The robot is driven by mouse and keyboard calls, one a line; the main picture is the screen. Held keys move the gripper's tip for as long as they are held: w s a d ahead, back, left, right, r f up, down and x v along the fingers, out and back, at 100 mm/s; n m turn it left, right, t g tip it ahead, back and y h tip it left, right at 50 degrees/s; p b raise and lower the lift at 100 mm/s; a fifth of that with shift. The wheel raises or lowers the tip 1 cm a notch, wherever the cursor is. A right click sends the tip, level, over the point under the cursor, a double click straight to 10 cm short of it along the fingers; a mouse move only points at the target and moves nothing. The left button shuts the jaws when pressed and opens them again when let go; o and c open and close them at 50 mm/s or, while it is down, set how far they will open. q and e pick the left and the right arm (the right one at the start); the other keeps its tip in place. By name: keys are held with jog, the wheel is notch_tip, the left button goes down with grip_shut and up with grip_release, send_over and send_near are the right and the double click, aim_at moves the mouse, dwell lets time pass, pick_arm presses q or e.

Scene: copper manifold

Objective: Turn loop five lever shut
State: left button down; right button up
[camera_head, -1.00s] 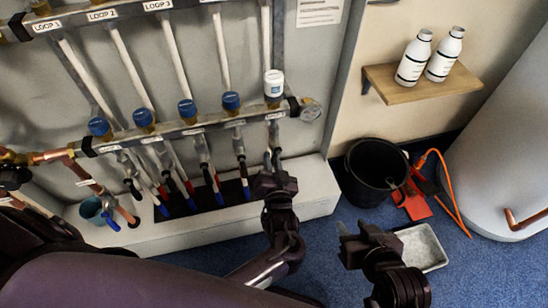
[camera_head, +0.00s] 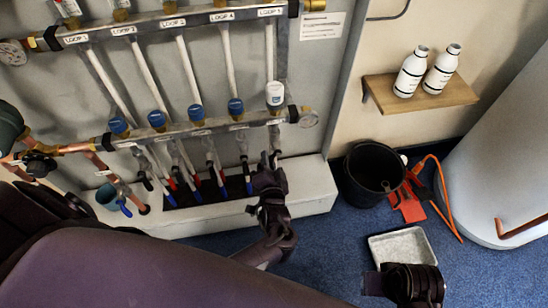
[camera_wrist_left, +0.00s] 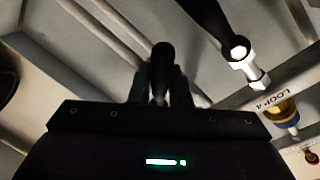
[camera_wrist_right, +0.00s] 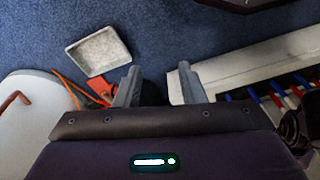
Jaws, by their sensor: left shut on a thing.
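The loop five lever (camera_wrist_left: 162,58) is a dark handle, seen nearly end-on between my left fingers in the left wrist view. It belongs to the rightmost valve of the lower manifold bar, below the white-capped fitting (camera_head: 275,95) in the head view. My left gripper (camera_head: 268,160) is shut on this lever; it also shows in the left wrist view (camera_wrist_left: 160,85). The gripper hides most of the lever, so its exact angle is unclear. My right gripper (camera_wrist_right: 158,83) is open and empty, over the floor; in the head view it is at the bottom right.
The loop four lever (camera_wrist_left: 210,22) with its pale valve is close beside my left gripper. A white ledge (camera_head: 310,195) lies below the manifold. A black bucket (camera_head: 374,172), orange-red tool (camera_head: 408,203) and grey tray (camera_head: 402,248) stand on the blue floor.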

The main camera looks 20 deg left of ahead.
pick_arm(q)
jog(key=m+p, duration=0.1)
jog(key=r+m+p, duration=0.1)
jog(key=m+p, duration=0.1)
jog(key=shift+s+a+r+g, duration=0.15)
jog(key=shift+g, duration=0.15)
jog(key=m+p, duration=0.1)
jog(key=r+m+y+p, duration=0.1)
jog(key=m+p, duration=0.1)
jog(key=shift+a+r+m, duration=0.1)
jog(key=shift+m, duration=0.4)
pick_arm(e)
jog(key=s+d+f, duration=0.1)
jog(key=d+f, duration=0.1)
jog(key=f, duration=0.7)
jog(key=s+d+f+m, duration=0.1)
jog(key=d+f, duration=0.1)
jog(key=f, duration=0.8)
jog(key=shift+s+d+h, duration=0.3)
jog(key=shift+s+d, duration=0.1)
jog(key=shift+f, duration=0.1)
pick_arm(q)
jog(key=c, duration=1.4)
grip_release()
jog(key=shift+s+p, duration=0.1)
jog(key=shift+p, duration=0.2)
pick_arm(e)
jog(key=shift+d, duration=0.1)
